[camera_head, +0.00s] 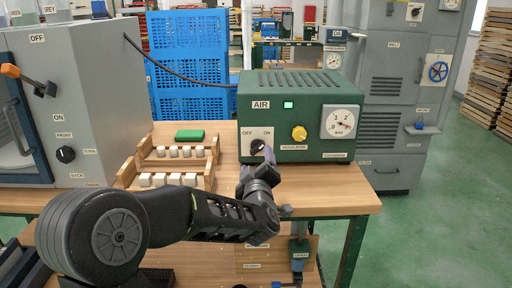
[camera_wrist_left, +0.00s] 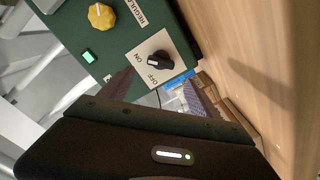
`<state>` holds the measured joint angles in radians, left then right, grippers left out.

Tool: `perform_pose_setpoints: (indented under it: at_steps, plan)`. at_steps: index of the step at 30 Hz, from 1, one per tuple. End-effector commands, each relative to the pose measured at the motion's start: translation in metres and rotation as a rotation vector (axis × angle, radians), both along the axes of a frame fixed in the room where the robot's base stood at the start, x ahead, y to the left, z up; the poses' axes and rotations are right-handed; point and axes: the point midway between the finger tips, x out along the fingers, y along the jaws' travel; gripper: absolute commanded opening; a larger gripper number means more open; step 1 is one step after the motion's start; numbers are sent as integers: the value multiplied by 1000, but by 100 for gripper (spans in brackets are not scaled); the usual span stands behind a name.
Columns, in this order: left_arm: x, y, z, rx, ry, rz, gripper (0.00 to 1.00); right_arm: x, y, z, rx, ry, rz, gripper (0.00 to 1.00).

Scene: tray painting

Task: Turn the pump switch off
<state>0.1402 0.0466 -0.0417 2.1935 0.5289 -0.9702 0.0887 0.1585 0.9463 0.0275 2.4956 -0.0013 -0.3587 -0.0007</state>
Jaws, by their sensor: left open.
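The pump switch (camera_head: 257,146) is a small black knob on a pale plate, low on the left front of the green AIR compressor box (camera_head: 287,92). OFF is printed at its upper left and ON at its upper right. The green lamp (camera_head: 288,105) is lit. My left gripper (camera_head: 266,160) is open just in front of and below the switch, partly overlapping it in the head view. My right gripper is not in view.
A yellow regulator knob (camera_head: 299,133) and a gauge (camera_head: 341,122) sit right of the switch. The wooden tabletop (camera_head: 340,190) is clear at right.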

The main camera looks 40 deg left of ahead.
Motion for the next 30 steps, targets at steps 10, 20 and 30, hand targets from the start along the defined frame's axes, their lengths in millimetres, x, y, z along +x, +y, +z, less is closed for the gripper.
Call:
perform_pose_setpoints:
  at_steps: [10,20,30]
  plan:
    - [9,7,-1,0,2,-1,72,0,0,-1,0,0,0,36]
    - [48,36,-1,0,1,1,72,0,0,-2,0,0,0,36]
    - [63,47,-1,0,2,-1,72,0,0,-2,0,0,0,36]
